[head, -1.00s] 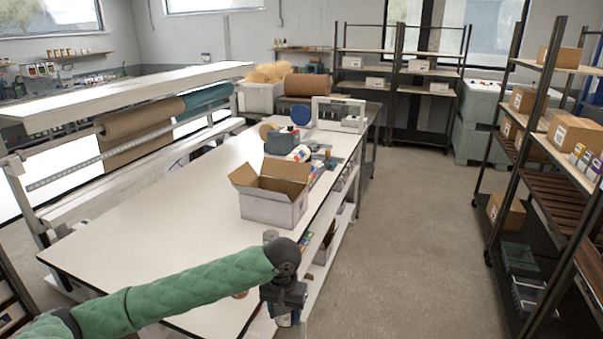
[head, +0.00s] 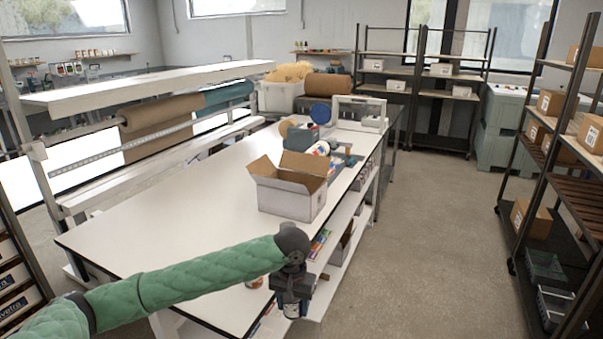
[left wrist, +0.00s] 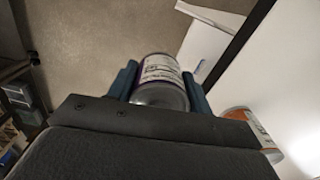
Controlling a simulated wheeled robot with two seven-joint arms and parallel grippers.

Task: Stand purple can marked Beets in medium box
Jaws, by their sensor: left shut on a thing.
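My left gripper (head: 292,300) is shut on a can (left wrist: 160,85) with a white label and purple-blue edges. In the left wrist view the can sits between the two fingers; its label text is too small to read. In the head view the can (head: 291,310) shows just below the fingers, at the table's right front edge. An open cardboard box (head: 287,196), white outside with brown flaps, stands on the table beyond the gripper; its inside is mostly hidden. I cannot tell if it is the medium box. My right gripper is not in view.
An orange-and-white can (left wrist: 250,130) stands on the white table (head: 170,220) beside the gripper. A blue-grey bin and small items (head: 325,148) lie behind the box. The table left of the box is clear. Shelves with cartons (head: 550,103) stand at right.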

